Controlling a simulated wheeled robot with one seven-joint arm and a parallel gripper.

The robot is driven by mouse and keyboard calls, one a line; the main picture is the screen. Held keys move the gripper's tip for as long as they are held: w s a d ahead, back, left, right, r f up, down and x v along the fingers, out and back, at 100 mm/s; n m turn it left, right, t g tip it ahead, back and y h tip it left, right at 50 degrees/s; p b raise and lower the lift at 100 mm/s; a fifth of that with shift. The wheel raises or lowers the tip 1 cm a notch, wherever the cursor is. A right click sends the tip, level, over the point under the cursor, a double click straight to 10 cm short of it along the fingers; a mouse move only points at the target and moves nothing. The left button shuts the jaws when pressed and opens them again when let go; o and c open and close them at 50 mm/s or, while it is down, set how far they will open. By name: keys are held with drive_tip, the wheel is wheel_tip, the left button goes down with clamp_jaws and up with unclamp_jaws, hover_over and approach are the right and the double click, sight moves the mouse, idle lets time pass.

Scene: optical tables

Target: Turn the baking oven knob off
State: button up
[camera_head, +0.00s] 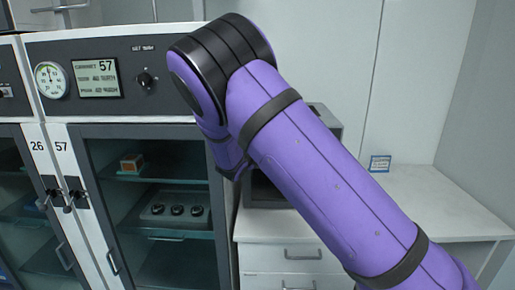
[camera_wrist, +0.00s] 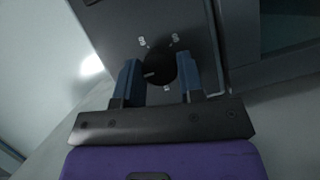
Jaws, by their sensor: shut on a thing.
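The baking oven (camera_head: 326,118) is a grey and dark box on the white counter, mostly hidden behind my arm in the head view. In the wrist view its grey panel (camera_wrist: 197,28) carries a round black knob (camera_wrist: 160,66) with small white marks around it. A short pale line on the knob points to the lower left of the picture. My gripper (camera_wrist: 157,62) has its two blue fingers on either side of the knob and is shut on it. The gripper and knob are hidden in the head view.
My purple arm spans the head view. To the left, a glass-door cabinet (camera_head: 75,150) labelled 57 has a dial, a screen and its own black knob (camera_head: 146,79). The white counter (camera_head: 440,200) is clear at right, except a small blue-edged sign (camera_head: 380,163).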

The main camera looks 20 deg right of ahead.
idle(0.4)
drive_tip(key=o, duration=0.9)
drive_tip(key=shift+a, duration=0.1)
drive_tip(key=v, duration=1)
drive_tip(key=shift+s+a, duration=0.2)
drive_tip(key=shift+s, duration=0.1)
